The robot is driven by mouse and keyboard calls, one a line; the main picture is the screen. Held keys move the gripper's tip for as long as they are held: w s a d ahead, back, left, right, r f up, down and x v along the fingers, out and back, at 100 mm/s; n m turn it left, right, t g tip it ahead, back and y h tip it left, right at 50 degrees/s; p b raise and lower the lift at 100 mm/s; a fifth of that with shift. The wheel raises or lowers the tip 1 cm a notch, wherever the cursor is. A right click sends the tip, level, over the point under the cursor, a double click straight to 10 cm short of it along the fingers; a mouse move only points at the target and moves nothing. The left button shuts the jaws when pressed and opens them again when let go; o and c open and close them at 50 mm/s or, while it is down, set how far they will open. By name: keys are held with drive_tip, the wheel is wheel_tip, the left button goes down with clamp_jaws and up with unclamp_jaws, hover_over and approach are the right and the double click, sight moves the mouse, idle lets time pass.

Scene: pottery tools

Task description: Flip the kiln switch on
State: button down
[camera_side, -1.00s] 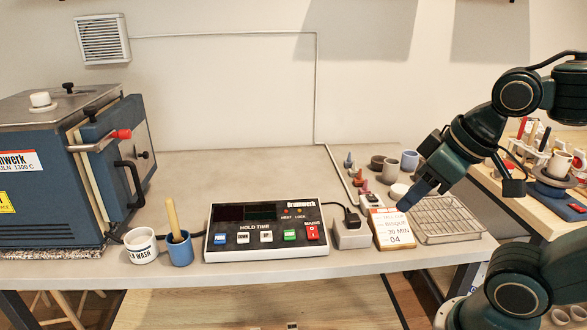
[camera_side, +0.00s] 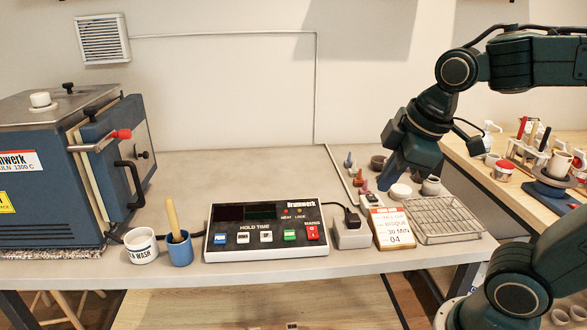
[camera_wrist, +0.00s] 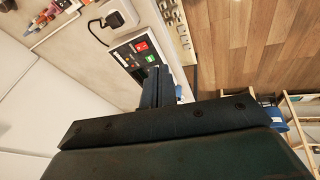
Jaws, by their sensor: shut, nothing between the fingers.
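The kiln controller (camera_side: 222,252) lies on the bench with dark displays and a row of buttons. Its red mains rocker switch (camera_side: 312,232) is at the right end, beside a green button (camera_side: 290,236). In the wrist view the red switch (camera_wrist: 141,46) and green button (camera_wrist: 152,58) show just beyond my fingers. I cannot tell the rocker's position. The blue kiln (camera_side: 40,200) stands at the left with its door closed. My gripper (camera_side: 384,184) is shut and empty, pointing down, above and to the right of the controller, apart from it. In the wrist view my fingers (camera_wrist: 158,88) partly cover the controller.
A power socket block with a black plug (camera_side: 351,234) stands right of the controller, then a card (camera_side: 392,229) and a wire rack (camera_side: 440,222). Small cones (camera_side: 358,176) stand behind. A white cup (camera_side: 141,247) and blue cup (camera_side: 180,252) are at the left front.

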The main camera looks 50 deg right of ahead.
drive_tip(key=w+n, duration=0.3)
drive_tip(key=n, duration=0.1)
drive_tip(key=n+g, duration=0.3)
drive_tip(key=n, duration=1.3)
hover_over(314, 236)
drive_tip(key=s+a, duration=0.1)
drive_tip(key=a, duration=0.1)
wheel_tip(314, 236, down, 7)
drive_tip(key=shift+s+d+h, duration=0.2)
drive_tip(key=shift+d+h, duration=0.05)
drive_tip(key=shift+h, duration=0.15)
drive_tip(key=shift+f, duration=0.25)
drive_tip(key=f, duration=0.9)
drive_tip(key=w+d+f, duration=0.1)
drive_tip(key=f, duration=0.3)
drive_tip(key=shift+d+f, duration=0.1)
drive_tip(key=shift+f, duration=0.15)
drive_tip(key=shift+f, duration=0.1)
